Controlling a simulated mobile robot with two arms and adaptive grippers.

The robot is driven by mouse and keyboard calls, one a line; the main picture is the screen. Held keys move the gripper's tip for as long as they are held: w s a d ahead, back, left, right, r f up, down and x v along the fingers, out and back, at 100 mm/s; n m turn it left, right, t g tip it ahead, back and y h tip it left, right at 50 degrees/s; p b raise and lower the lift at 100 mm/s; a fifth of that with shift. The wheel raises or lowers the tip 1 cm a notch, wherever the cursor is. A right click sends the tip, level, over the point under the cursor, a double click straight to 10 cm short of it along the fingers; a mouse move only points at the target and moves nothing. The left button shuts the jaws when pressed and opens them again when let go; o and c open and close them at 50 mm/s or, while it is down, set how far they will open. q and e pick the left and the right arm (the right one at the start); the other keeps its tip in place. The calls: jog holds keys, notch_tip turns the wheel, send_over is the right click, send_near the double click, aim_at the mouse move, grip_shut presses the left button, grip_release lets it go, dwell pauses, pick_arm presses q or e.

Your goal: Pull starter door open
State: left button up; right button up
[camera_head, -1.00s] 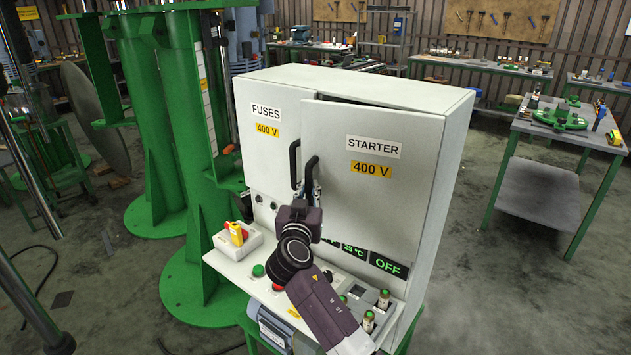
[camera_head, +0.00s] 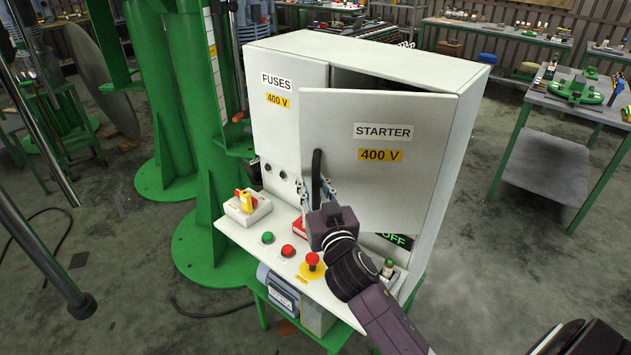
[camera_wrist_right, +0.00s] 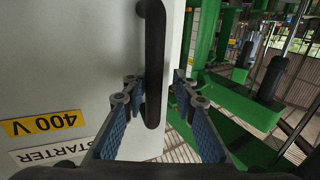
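The starter door (camera_head: 375,195) is the right-hand panel of the grey cabinet, labelled STARTER 400 V. It stands ajar, with a dark gap along its top. Its black upright handle (camera_head: 316,170) is near the door's left edge and also shows in the right wrist view (camera_wrist_right: 154,60). My right gripper (camera_head: 318,191) is at the handle's lower part. In the wrist view its fingers (camera_wrist_right: 156,88) straddle the handle, spread wider than it, with a visible gap on the right side. My left gripper is out of view.
The fuses door (camera_head: 279,135) beside it is closed. Below is a sloping panel with buttons, including a red mushroom button (camera_head: 312,260), under my right wrist. A green column (camera_head: 185,90) stands left. A workbench (camera_head: 545,100) is at the right, with open floor between.

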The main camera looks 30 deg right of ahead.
jog(key=shift+o, duration=0.2)
jog(key=shift+s+d+f, duration=0.1)
jog(key=shift+d+f, duration=0.05)
jog(key=shift+s+f, duration=0.1)
jog(key=shift+s, duration=0.15)
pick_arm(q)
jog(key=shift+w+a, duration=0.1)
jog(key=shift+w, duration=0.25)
pick_arm(e)
jog(key=v, duration=1.1)
jog(key=shift+a, duration=0.3)
